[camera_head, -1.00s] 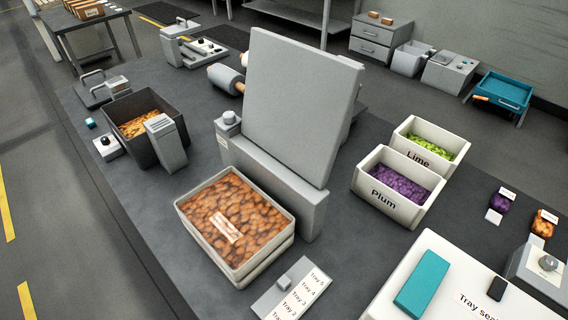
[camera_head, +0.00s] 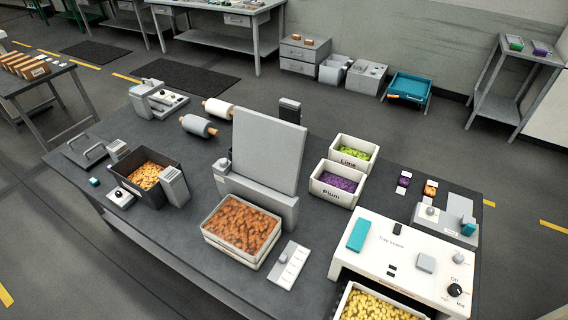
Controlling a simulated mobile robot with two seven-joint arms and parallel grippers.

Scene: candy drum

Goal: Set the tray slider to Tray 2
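The tray slider plate (camera_head: 291,268) is a pale panel lying on the dark table, just right of the tray of orange-brown candies (camera_head: 240,224). Its small grey slider knob (camera_head: 283,258) sits around the middle of the plate's left side. A column of labels runs along the plate's right side; they are too small to read now. The earlier view shows Tray 5 at the far end, then Tray 4, Tray 3 and Tray 2 towards the near end. I cannot tell exactly which label the knob lines up with. Neither gripper is in view.
A large grey upright panel (camera_head: 262,150) stands behind the candy tray. The white tray sealer (camera_head: 410,262) is right of the slider, with yellow candies (camera_head: 372,306) below its front. Lime (camera_head: 354,154) and Plum (camera_head: 337,187) bins stand behind. Bare table surrounds the slider.

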